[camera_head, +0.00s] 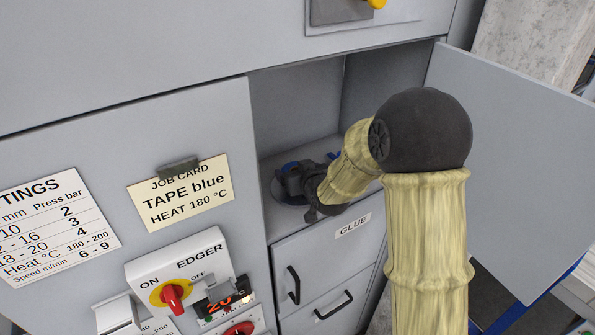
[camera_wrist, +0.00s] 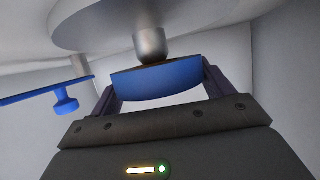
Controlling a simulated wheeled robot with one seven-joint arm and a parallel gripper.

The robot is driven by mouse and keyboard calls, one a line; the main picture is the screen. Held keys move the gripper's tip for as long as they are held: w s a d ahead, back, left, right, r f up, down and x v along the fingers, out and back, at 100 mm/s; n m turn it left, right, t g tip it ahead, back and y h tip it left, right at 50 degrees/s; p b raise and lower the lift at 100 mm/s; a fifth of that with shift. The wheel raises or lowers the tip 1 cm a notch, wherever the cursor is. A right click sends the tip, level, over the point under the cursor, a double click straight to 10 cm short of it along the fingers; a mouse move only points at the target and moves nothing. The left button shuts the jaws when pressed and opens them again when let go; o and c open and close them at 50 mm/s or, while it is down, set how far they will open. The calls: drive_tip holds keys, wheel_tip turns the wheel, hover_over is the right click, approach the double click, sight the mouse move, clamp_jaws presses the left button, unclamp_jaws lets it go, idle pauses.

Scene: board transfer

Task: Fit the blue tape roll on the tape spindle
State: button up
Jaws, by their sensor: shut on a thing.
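In the wrist view, my gripper (camera_wrist: 158,90) is shut on the blue tape roll (camera_wrist: 155,82), with one finger on each side of it. A shiny metal post, likely the tape spindle (camera_wrist: 150,45), stands at the roll's upper edge in the picture, against a large grey disc (camera_wrist: 110,22). I cannot tell whether the post passes into the roll's hole or only meets it. In the head view, my gripper (camera_head: 303,183) is low inside the open compartment; a bit of blue shows beside it, and the arm hides most of the spot.
A flat blue part with a knob (camera_wrist: 65,103) is left of my gripper in the wrist view. The compartment walls (camera_head: 297,105) are close; its door (camera_head: 510,130) stands open at right. The job card (camera_head: 180,192) reads "TAPE blue". GLUE drawers (camera_head: 325,275) are below.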

drive_tip(key=shift+f+b, duration=0.95)
drive_tip(key=shift+b, duration=0.05)
drive_tip(key=o, duration=1)
drive_tip(key=shift+s, duration=0.1)
drive_tip(key=b+v, duration=0.4)
drive_tip(key=v, duration=1.3)
drive_tip(key=shift+d, duration=0.15)
drive_tip(key=s+d+f+m+g+h+b, duration=0.1)
drive_tip(key=s+d+f+m+g+h, duration=0.1)
drive_tip(key=s+d+f+g, duration=0.3)
drive_tip(key=s+d+f+m+g+h+b, duration=0.1)
drive_tip(key=s+d+f+m+g+h, duration=0.1)
drive_tip(key=s+d+f, duration=0.4)
wheel_tip(320, 180, down, 6)
drive_tip(key=s+g+h, duration=0.1)
drive_tip(key=g, duration=0.1)
drive_tip(key=shift+s+d+r+m+g, duration=0.15)
drive_tip(key=shift+s+d+m+g, duration=0.15)
drive_tip(key=shift+d+g, duration=0.1)
